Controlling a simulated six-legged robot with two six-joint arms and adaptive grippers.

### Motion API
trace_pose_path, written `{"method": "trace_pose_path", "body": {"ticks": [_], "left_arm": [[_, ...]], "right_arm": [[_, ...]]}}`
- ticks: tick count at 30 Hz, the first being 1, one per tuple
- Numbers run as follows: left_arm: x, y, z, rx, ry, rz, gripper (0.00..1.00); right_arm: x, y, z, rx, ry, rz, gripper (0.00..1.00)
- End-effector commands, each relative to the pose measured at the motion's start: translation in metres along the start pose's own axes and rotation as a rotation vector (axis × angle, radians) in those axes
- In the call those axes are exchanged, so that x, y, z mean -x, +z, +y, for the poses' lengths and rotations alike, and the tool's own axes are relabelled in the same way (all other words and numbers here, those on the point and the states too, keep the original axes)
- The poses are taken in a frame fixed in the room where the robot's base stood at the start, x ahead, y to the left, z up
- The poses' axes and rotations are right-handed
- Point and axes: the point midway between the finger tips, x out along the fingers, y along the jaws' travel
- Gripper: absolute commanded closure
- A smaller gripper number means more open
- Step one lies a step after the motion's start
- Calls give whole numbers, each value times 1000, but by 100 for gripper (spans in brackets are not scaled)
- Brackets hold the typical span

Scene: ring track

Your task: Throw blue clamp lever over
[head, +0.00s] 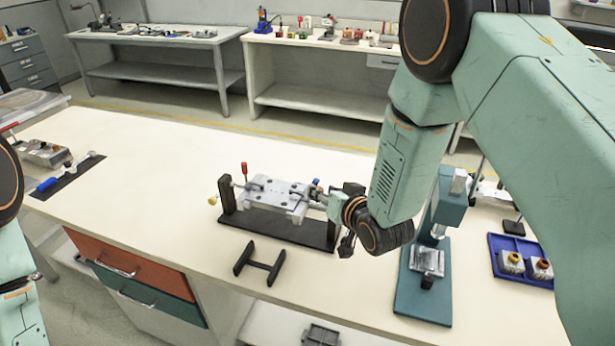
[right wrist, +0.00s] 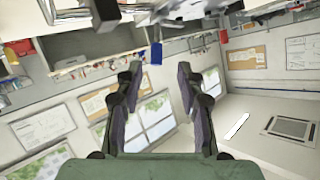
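A grey clamping fixture (head: 278,196) stands on a black base on the white bench, with a red-handled lever (head: 244,169) upright at its left. The blue clamp lever (head: 316,182) shows as a small blue tip at the fixture's right end. In the right wrist view the blue lever handle (right wrist: 156,53) lies just beyond the fingertips, in line with the gap between them. My right gripper (head: 322,195) is at the fixture's right end, close to the blue lever. In the right wrist view its fingers (right wrist: 159,72) are apart with nothing between them. My left gripper is out of view.
A teal press (head: 422,290) stands right of the fixture, near my right arm. A blue tray (head: 522,278) with small parts is further right. A black H-shaped stand (head: 259,263) lies in front. A dark mat (head: 68,178) lies at left; the bench between is clear.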

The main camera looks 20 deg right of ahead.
Motion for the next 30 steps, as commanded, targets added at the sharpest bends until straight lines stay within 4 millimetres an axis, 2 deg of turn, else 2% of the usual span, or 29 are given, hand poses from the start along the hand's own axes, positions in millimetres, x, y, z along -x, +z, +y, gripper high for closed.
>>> {"method": "trace_pose_path", "body": {"ticks": [5, 21, 30], "left_arm": [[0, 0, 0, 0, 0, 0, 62], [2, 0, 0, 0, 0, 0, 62], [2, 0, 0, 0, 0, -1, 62]], "right_arm": [[-2, 1, 2, -2, 1, 1, 62], [-65, 2, 1, -2, 0, 1, 62], [-74, 2, 1, -3, 1, 0, 62]]}}
